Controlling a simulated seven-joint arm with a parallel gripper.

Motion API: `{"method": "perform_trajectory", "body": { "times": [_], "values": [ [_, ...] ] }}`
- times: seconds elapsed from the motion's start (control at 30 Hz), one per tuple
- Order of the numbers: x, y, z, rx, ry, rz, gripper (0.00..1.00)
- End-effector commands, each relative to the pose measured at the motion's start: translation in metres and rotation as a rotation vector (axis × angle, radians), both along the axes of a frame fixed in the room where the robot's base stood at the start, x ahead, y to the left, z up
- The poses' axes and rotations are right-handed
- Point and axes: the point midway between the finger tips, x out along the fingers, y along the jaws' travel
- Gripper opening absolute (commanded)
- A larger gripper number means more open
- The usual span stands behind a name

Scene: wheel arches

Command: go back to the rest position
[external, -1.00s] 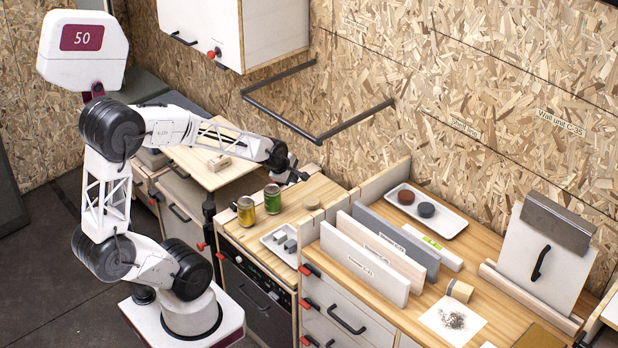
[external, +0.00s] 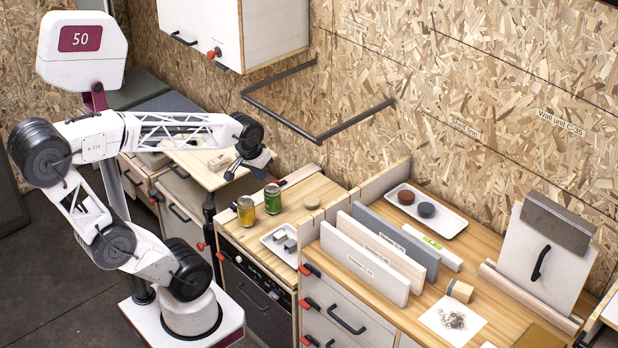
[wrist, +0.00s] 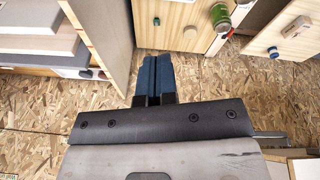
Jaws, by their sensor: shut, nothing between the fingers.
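My gripper (external: 233,172) hangs at the end of my raised arm in the external view, tilted downward, left of and above the two cans and in front of the wooden shelf. In the wrist view my gripper (wrist: 151,60) shows two dark blue fingers pressed together with nothing between them. It touches nothing that I can make out. My arm is folded back, with its elbow far to the left over my white base.
A yellow can (external: 246,211) and a green can (external: 272,198) stand on the counter below right. A small tray (external: 271,246) holds grey blocks. A dark rail (external: 290,122) juts from the chipboard wall. A white cabinet (external: 205,25) hangs above. Upright panels (external: 365,258) stand farther right.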

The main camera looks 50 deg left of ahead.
Motion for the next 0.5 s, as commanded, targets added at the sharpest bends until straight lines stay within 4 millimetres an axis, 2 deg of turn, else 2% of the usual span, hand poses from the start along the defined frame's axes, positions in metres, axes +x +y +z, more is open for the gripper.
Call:
{"method": "perform_trajectory", "body": {
  "times": [0.2, 0.5],
  "values": [
    [-0.025, -0.002, 0.01, 0.068, 0.035, -0.218, 0.0],
    [-0.032, -0.003, 0.012, 0.086, 0.046, -0.283, 0.0]
  ]
}}
